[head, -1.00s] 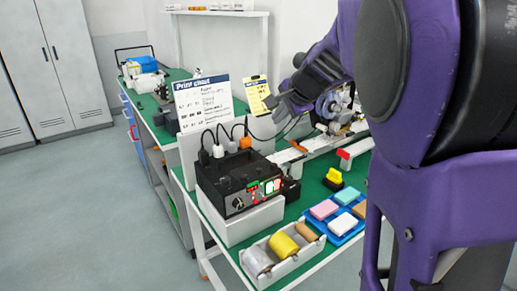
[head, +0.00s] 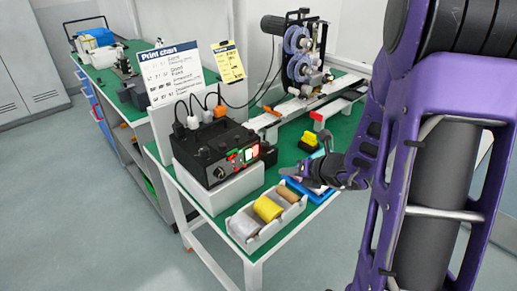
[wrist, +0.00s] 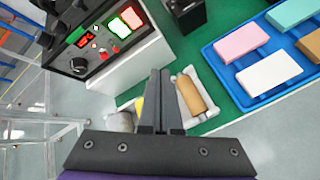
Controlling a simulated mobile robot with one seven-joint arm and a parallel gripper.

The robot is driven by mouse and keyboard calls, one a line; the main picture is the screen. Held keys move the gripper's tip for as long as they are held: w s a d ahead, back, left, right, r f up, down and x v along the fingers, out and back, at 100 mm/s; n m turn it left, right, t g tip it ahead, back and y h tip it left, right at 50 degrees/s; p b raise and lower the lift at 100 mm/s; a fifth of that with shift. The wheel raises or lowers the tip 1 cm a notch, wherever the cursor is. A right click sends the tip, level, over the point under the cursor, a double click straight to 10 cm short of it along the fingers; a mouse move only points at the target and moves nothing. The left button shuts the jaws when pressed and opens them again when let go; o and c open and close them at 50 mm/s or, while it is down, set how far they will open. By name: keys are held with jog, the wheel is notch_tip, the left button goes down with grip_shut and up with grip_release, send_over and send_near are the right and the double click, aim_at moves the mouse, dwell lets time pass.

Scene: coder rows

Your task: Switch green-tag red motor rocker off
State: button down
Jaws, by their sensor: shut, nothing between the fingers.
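The black control box (head: 205,150) stands on a white block on the green bench, left of my gripper. Its front panel shows a red-lit rocker (wrist: 131,17), a rocker with a green edge (wrist: 118,28), a red display (wrist: 85,41) and a dark knob (wrist: 78,65). The red-lit rocker also shows in the head view (head: 252,153). A small green patch is beside the display; I cannot read any tag. My gripper (wrist: 160,73) is shut and empty, pointing over the roll tray, apart from the panel. In the head view my gripper (head: 291,172) is right of the box.
A white tray (head: 245,243) with several rolls lies at the bench's front edge. A blue tray (wrist: 240,95) of coloured pads lies to the right. Yellow and red blocks, plugged cables and a reel machine (head: 300,55) are behind. Floor is open in front.

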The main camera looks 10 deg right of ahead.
jog(key=shift+s+d+f+m, duration=0.15)
jog(key=shift+m, duration=0.25)
send_near(257, 153)
jog(key=shift+s+f+p+x, duration=0.1)
jog(key=shift+f+p+x, duration=0.1)
jog(key=shift+x, duration=0.95)
jog(key=shift+s+f+p+x, duration=0.1)
jog(key=shift+p+x, duration=0.1)
jog(key=shift+x, duration=1)
dwell(0.3)
jog(key=shift+w, duration=0.35)
jog(key=shift+w+a+r, duration=0.1)
jog(key=shift+w+a, duration=0.15)
jog(key=shift+a, duration=0.05)
dwell(0.6)
jog(key=shift+s, duration=0.1)
jog(key=shift+s+d, duration=0.45)
jog(key=shift+s, duration=0.1)
